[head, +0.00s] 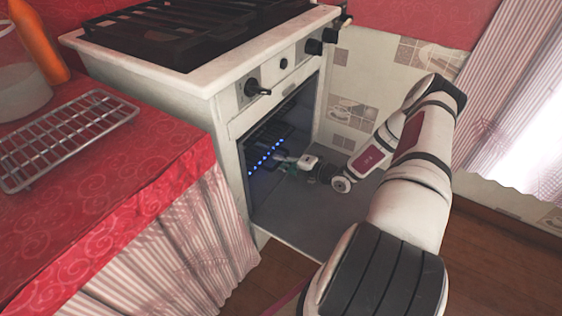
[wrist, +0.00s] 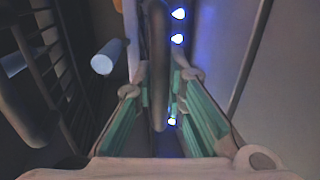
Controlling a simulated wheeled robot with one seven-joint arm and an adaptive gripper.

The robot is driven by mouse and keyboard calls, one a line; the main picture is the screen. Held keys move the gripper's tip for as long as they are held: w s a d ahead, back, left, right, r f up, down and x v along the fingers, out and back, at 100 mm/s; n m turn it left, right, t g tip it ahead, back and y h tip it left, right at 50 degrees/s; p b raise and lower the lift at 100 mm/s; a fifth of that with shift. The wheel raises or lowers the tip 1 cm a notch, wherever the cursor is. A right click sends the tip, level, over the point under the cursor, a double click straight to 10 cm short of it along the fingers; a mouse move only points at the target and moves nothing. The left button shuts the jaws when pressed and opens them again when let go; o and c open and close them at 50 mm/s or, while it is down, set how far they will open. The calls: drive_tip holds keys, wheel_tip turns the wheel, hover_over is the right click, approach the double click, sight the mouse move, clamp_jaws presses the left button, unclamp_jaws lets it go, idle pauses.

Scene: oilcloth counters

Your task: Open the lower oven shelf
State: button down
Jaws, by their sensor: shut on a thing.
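The oven (head: 285,130) is at the centre of the head view. Its door (head: 320,215) is swung down flat, and its dark inside shows a row of blue lights. My gripper (head: 292,163) reaches into the opening, above the lowered door. In the wrist view, my gripper (wrist: 160,85) has its green-padded fingers closed on a dark bar (wrist: 158,60), which looks like the front edge of an oven shelf. Another slatted rack (wrist: 55,65) lies to the left in that view. The head view does not show clearly which shelf is held, and most of the shelf is hidden.
A red-clothed counter (head: 165,135) with a wire rack (head: 70,140), a pale pot (head: 18,85) and an orange bottle (head: 40,45) stands left of the oven. The stove top (head: 175,35) is above. The tiled wall (head: 350,75) is close behind my arm. Wooden floor shows at right.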

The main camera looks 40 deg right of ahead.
drive_tip(key=shift+s, duration=0.15)
drive_tip(key=f+v, duration=0.1)
drive_tip(key=v, duration=0.7)
drive_tip(key=f+p+v, duration=0.1)
drive_tip(key=f+v, duration=0.1)
drive_tip(key=v, duration=0.6)
drive_tip(key=s+f+p+v, duration=0.1)
drive_tip(key=f+v, duration=0.1)
drive_tip(key=v, duration=0.6)
drive_tip(key=shift+d, duration=0.15)
drive_tip(key=c, duration=1.6)
unclamp_jaws()
drive_tip(key=v, duration=1.2)
drive_tip(key=shift+s+f, duration=0.1)
